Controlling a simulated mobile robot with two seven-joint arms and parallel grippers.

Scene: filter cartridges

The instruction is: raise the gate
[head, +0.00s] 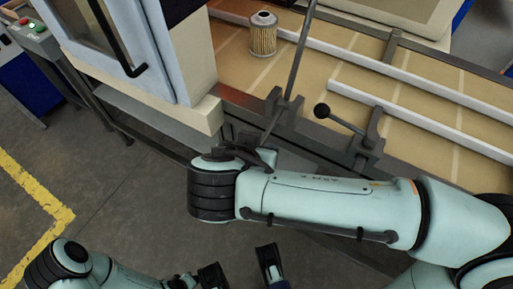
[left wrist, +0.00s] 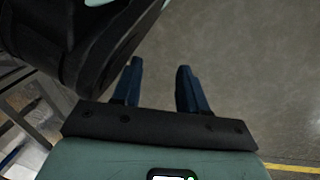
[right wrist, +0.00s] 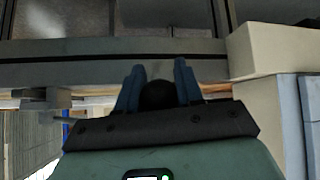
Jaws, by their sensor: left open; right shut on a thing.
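A long dark bar (head: 299,48) rises from a dark bracket (head: 280,117) at the conveyor's near edge and leaves the top of the head view. It looks like the gate. My right gripper (head: 247,154) is beside this bracket, partly hidden by its own wrist. In the right wrist view its fingers are shut on a dark round knob (right wrist: 158,95), apparently the end of this bracket's lever. A second lever with a black ball knob (head: 322,110) stands free on the bracket to the right. My left gripper (head: 241,268) is open and empty above the floor.
A filter cartridge (head: 263,34) stands upright on the tan conveyor (head: 235,60), left of the bar. White guide rails (head: 425,107) run along the belt. A white-blue machine cabinet (head: 180,50) with a black handle stands at the left. The floor (head: 110,190) in front is clear.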

